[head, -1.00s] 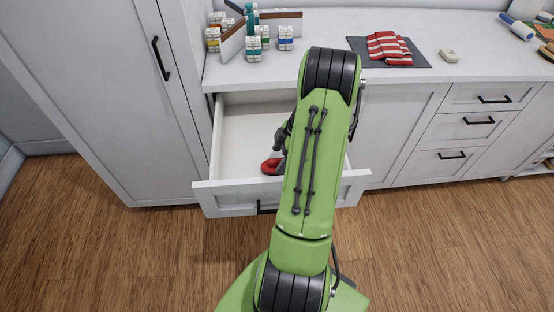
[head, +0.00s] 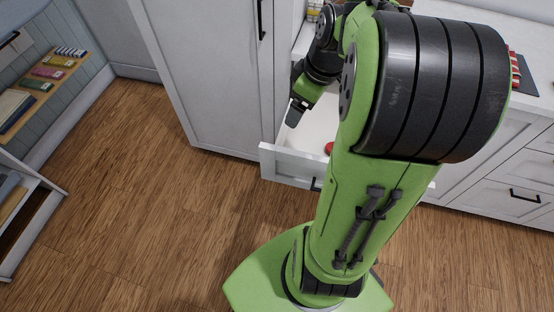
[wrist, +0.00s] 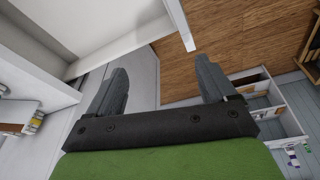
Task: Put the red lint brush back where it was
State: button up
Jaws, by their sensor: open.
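The red lint brush (head: 329,148) lies in the open drawer (head: 290,165); only a small red part shows in the head view, beside my arm, and the rest is hidden. My gripper (head: 292,116) is above the left part of the drawer, raised clear of the brush. In the wrist view its two fingers (wrist: 160,82) are spread apart with nothing between them. The wrist view does not show the brush. The white drawer's inside shows at the upper left of the wrist view (wrist: 130,18).
A tall white cabinet (head: 205,70) stands left of the drawer. A white shelf unit (head: 30,200) and a wall ledge with small coloured items (head: 50,85) are at the far left. The wooden floor (head: 130,200) between is clear. The striped red cloth (head: 514,72) is on the counter at right.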

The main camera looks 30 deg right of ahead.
jog(key=s+a+r+m+t, duration=0.1)
jog(key=s+a+r+m, duration=0.1)
jog(key=s+a, duration=0.4)
jog(key=s+a+r+m+t, duration=0.1)
jog(key=s+a+r+m, duration=0.1)
jog(key=s+a, duration=0.4)
jog(key=a+m, duration=0.1)
jog(key=a, duration=0.2)
jog(key=shift+r+t+h, duration=0.15)
jog(key=shift+t+h, duration=0.25)
